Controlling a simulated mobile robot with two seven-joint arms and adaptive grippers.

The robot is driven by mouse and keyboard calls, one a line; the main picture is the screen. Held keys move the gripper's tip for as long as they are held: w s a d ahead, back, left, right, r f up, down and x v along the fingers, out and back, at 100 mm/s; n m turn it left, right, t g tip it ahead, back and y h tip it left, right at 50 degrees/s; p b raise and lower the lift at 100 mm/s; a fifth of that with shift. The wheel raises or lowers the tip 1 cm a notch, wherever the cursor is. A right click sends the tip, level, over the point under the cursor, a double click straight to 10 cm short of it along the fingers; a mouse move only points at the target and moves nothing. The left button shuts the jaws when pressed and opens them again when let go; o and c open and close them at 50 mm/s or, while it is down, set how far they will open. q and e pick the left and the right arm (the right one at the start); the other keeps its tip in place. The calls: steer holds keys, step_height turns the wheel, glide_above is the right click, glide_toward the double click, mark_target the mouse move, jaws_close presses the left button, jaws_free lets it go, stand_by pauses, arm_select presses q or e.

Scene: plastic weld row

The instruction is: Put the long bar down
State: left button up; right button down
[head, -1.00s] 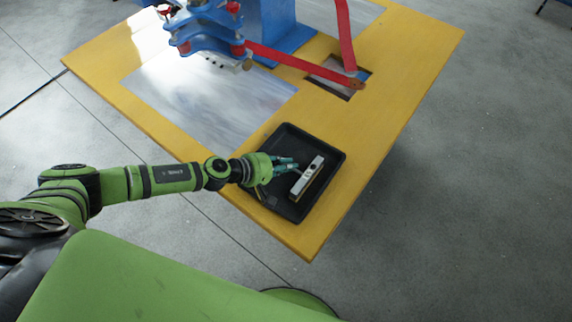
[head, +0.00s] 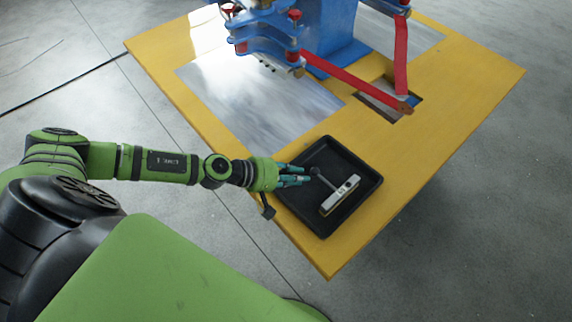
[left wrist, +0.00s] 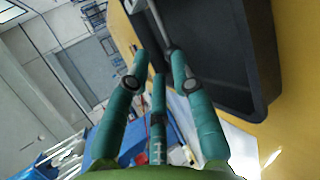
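A pale, block-like bar (head: 341,195), which I take as the long bar, lies in the black tray (head: 311,221), with a brownish side showing. A thin grey rod (head: 325,181) with a dark round end lies between it and my fingers. A grey rod also shows beyond the fingertips in the left wrist view (left wrist: 161,25); I cannot tell whether a finger touches it. My left gripper (head: 308,175) is at the tray's left side, apart from the pale bar. Its teal fingers are spread and empty in the left wrist view (left wrist: 160,68). My right gripper is not in view.
The tray stands near the corner of the yellow table (head: 440,120). A blue machine (head: 330,35) with red arms (head: 350,82) stands behind. A grey metal sheet (head: 260,100) and a rectangular opening (head: 385,103) are in the tabletop.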

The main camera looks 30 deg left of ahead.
arm_select(q)
steer(key=shift+b+v, duration=0.45)
steer(key=shift+v, duration=0.7)
steer(key=shift+s+a+r, duration=0.3)
steer(key=shift+s+r, duration=0.05)
steer(key=shift+s, duration=0.05)
